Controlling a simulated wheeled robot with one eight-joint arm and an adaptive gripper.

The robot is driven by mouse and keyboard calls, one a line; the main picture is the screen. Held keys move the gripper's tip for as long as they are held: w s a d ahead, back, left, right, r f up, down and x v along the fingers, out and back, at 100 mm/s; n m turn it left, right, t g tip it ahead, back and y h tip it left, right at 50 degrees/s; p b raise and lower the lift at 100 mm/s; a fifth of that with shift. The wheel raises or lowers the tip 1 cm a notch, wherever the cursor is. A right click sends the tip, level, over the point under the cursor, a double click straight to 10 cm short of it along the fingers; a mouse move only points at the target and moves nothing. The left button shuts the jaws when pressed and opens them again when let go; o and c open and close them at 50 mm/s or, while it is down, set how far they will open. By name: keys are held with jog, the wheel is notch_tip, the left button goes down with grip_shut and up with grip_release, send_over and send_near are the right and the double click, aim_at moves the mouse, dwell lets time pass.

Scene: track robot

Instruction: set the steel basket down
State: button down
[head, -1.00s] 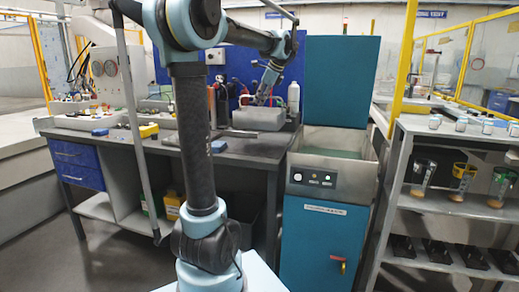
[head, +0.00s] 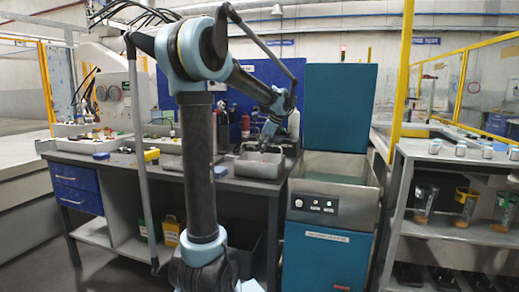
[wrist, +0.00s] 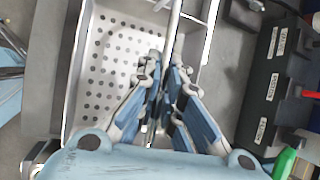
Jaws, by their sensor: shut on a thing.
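The steel basket (head: 258,168) is a grey metal box at the right end of the dark workbench (head: 230,184). I cannot tell whether its bottom touches the bench top. In the wrist view the basket (wrist: 95,108) shows its perforated bottom and pale walls below my fingers. My gripper (wrist: 166,75) is shut on the basket's thin handle bar, which runs up between the fingertips. In the head view my gripper (head: 268,138) is above the basket, with the arm reaching down from the upper left.
A teal washer (head: 330,215) with a raised lid stands right of the bench. Yellow and blue items (head: 151,155) lie on the left of the bench. A dark labelled rack (wrist: 268,85) is beside the basket.

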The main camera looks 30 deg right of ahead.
jog(key=c, duration=1.8)
grip_release()
jog(key=shift+o, duration=0.2)
jog(key=v, duration=1.2)
jog(key=s+a+f+n+g, duration=0.1)
jog(key=a+f+n, duration=0.3)
jog(key=a, duration=0.6)
jog(key=s+a+f+n+g, duration=0.1)
jog(key=a+f+n, duration=0.4)
jog(key=a, duration=0.5)
jog(key=a+f+n+g, duration=0.1)
jog(key=a+f+n, duration=0.3)
jog(key=a, duration=0.5)
jog(key=s+a+f+n, duration=0.7)
jog(key=f, duration=0.2)
jog(key=s+a+f+n+h, duration=0.1)
jog(key=s+a+f+n, duration=0.6)
jog(key=f, duration=0.3)
jog(key=shift+s+f+n+g+h, duration=0.3)
jog(key=shift+s+g, duration=0.1)
jog(key=shift+s, duration=0.4)
jog(key=shift+a, duration=0.1)
